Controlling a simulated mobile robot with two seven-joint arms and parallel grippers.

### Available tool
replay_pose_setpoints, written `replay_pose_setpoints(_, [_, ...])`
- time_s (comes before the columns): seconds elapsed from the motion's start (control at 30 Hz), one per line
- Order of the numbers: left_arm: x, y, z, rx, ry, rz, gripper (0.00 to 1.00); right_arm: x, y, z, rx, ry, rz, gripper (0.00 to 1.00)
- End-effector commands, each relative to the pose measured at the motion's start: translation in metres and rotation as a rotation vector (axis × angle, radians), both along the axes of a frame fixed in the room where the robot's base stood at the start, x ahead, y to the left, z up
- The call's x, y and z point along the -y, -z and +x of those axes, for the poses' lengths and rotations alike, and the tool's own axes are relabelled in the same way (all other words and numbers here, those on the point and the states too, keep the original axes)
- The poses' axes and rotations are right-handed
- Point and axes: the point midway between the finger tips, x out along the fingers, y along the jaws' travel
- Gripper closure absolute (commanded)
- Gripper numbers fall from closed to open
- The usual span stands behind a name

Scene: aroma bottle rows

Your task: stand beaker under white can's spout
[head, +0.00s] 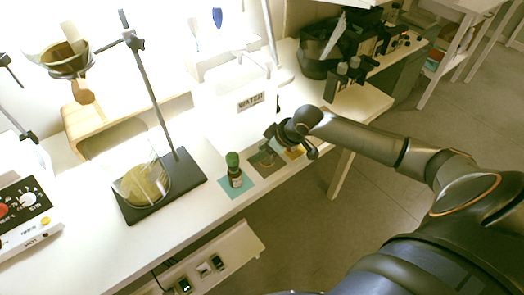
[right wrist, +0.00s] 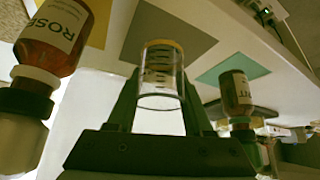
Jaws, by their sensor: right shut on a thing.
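My right gripper (right wrist: 160,95) is shut on a small clear glass beaker (right wrist: 160,72) with dark markings, held between its two fingers. In the right wrist view the beaker appears over a grey mat; I cannot tell whether it touches it. In the head view my right gripper (head: 272,135) is at the table's front edge, above the grey mat (head: 265,162), and the beaker is not clear there. The white can (head: 235,98), labelled WATER, stands just behind and left of the gripper. Its spout is not clear. My left gripper is not in view.
A green-capped bottle (head: 235,172) stands on a teal mat left of the gripper. A ROSE bottle (right wrist: 55,35) is close beside the gripper in the right wrist view. A yellow mat (head: 293,152) lies to the right. A ring stand (head: 150,90) and large glass vessel (head: 145,185) stand left.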

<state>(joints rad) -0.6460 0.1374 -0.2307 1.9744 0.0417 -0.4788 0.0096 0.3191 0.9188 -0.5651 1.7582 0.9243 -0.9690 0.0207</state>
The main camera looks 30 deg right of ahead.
Motion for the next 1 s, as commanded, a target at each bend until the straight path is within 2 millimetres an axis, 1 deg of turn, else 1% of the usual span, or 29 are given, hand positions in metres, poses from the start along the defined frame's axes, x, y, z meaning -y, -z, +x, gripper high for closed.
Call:
replay_pose_setpoints(0.03, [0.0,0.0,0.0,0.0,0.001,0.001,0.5,0.0,0.002,0.0,-0.001,-0.001,0.0,1.0])
replay_pose_setpoints(0.07, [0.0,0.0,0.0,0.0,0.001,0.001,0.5,0.0,0.002,0.0,-0.001,-0.001,0.0,0.47])
replay_pose_setpoints(0.3, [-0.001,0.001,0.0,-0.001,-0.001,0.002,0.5,0.0,0.002,0.0,-0.001,-0.001,0.0,0.2])
replay_pose_setpoints(0.57, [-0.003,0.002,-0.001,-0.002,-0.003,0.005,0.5,0.0,0.001,0.0,-0.001,0.0,0.0,0.19])
replay_pose_setpoints(0.67, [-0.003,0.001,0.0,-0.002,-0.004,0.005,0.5,0.001,-0.004,-0.001,-0.002,0.0,-0.001,0.19])
replay_pose_setpoints(0.77, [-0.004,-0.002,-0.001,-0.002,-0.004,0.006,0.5,0.005,-0.015,-0.008,-0.002,0.001,-0.003,0.19])
replay_pose_setpoints(1.0, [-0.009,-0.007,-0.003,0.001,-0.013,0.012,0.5,0.018,-0.061,-0.034,-0.002,-0.001,-0.006,0.19])
